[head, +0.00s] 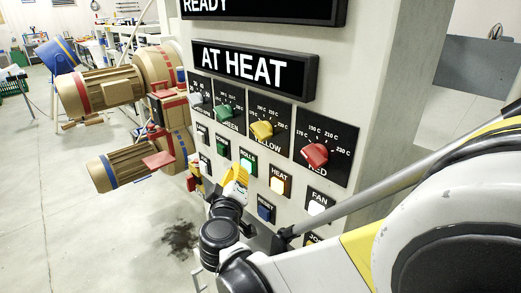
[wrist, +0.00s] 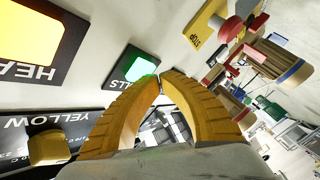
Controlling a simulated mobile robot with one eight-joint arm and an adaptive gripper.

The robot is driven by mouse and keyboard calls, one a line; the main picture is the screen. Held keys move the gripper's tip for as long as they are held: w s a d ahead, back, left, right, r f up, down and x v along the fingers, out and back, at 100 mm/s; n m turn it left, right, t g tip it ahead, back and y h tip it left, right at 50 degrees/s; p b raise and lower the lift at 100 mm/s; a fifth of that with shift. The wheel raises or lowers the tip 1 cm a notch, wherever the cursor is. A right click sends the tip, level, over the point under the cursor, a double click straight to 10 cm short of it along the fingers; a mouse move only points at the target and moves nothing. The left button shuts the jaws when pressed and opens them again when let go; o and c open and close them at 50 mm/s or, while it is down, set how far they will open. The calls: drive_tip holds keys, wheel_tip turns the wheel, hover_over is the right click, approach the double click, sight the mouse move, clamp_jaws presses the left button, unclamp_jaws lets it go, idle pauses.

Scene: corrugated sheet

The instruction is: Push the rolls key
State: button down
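The rolls key (head: 248,165) is a lit green square button under a black "ROLLS" label on the white control panel. In the wrist view the green key (wrist: 140,66) shows just beyond and left of the fingertips, its label partly hidden by the left finger. My gripper (head: 239,168) has yellow fingers and is just to the left of the key in the head view. In the wrist view my gripper (wrist: 161,75) has its two fingertips together, with nothing visible between them. I cannot tell whether the tips touch the key.
A red knob (head: 315,154), yellow knob (head: 262,129) and green knob (head: 223,112) sit above.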

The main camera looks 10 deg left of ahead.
drive_tip(key=shift+s+a, duration=0.3)
drive_tip(key=shift+s, duration=0.05)
drive_tip(key=s+a, duration=0.4)
drive_tip(key=shift+s+b, duration=0.3)
drive_tip(key=shift+b, duration=0.05)
idle(0.3)
